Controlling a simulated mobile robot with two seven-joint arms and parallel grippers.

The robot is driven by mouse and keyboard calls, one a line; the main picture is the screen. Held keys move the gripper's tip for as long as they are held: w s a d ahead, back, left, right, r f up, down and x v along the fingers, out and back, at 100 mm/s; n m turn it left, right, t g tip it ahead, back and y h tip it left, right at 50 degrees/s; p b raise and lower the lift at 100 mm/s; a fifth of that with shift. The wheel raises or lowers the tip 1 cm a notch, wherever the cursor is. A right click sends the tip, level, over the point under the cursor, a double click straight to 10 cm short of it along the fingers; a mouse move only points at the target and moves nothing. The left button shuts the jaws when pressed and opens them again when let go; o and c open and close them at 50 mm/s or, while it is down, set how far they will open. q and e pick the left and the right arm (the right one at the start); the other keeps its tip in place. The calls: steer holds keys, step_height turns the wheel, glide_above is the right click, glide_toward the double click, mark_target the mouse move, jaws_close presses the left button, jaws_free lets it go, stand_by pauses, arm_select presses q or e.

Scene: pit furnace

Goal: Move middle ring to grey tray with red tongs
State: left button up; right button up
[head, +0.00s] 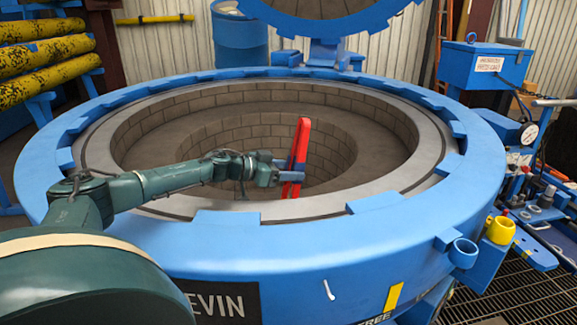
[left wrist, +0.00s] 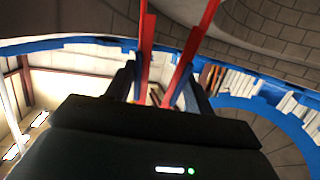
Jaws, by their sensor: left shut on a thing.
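My left gripper (head: 290,172) reaches in over the round brick-lined pit. It is shut on the red tongs (head: 301,143), which stand nearly upright and lean a little to the right. In the left wrist view, the two red arms of the tongs (left wrist: 146,42) pass between the gripper's dark fingers (left wrist: 160,92). The arms are spread apart toward the top of that view. I cannot make out a middle ring or a grey tray in either view. My right gripper is not in view.
The furnace has a wide blue notched rim (head: 270,245) around the brick pit (head: 225,150). A raised round blue lid (head: 325,22) stands behind it. A blue barrel (head: 240,42) is at the back. Space above the pit is open.

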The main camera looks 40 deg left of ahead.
arm_select(q)
steer(key=shift+f, duration=0.3)
steer(key=shift+o, duration=0.4)
steer(key=c, duration=0.9)
steer(key=shift+r, duration=0.15)
steer(key=shift+c, duration=0.7)
step_height(320, 180, up, 3)
steer(key=shift+r+p, duration=0.1)
steer(key=shift+p, duration=1.05)
jaws_close()
step_height(320, 180, up, 9)
steer(key=shift+f, duration=0.2)
